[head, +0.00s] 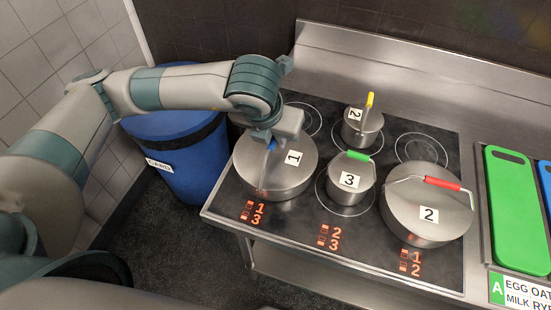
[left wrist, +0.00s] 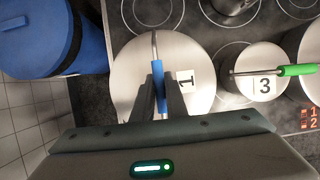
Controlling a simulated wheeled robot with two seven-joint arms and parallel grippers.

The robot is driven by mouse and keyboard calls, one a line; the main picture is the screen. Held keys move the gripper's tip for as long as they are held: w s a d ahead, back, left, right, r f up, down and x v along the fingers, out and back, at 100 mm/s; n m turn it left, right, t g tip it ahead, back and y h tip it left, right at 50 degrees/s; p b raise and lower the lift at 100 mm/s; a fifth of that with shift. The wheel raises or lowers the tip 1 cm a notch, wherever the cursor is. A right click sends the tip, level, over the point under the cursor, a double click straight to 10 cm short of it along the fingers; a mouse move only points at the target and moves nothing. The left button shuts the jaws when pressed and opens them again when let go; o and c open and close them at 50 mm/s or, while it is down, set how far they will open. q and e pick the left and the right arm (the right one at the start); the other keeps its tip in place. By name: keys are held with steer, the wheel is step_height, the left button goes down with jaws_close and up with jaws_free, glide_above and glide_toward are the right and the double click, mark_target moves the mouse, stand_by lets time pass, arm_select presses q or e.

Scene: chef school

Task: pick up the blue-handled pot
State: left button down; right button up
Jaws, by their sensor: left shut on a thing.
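The blue-handled pot (head: 283,181) is a wide steel pot with a lid labelled 1, on the left part of the stove. My left gripper (head: 268,138) is above its lid, shut on the blue handle. In the left wrist view the two fingers (left wrist: 160,98) close around the blue handle (left wrist: 159,76), and the pot lid (left wrist: 190,60) fills the area behind them. The pot appears to be on the stove top; whether there is a gap under it I cannot tell. My right gripper is in neither view.
A green-handled pot (head: 347,194) labelled 3 stands close to the right. A yellow-handled pot (head: 365,133) and a red-handled pot (head: 405,214) also stand on the stove (head: 340,239).

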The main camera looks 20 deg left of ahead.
arm_select(q)
steer(key=shift+r, duration=0.1)
steer(key=shift+r+p, duration=0.4)
steer(key=shift+p, duration=0.55)
step_height(320, 180, up, 8)
steer(key=b, duration=0.3)
steer(key=shift+w+f, duration=0.1)
steer(key=shift+w, duration=0.05)
steer(key=shift+r, duration=0.9)
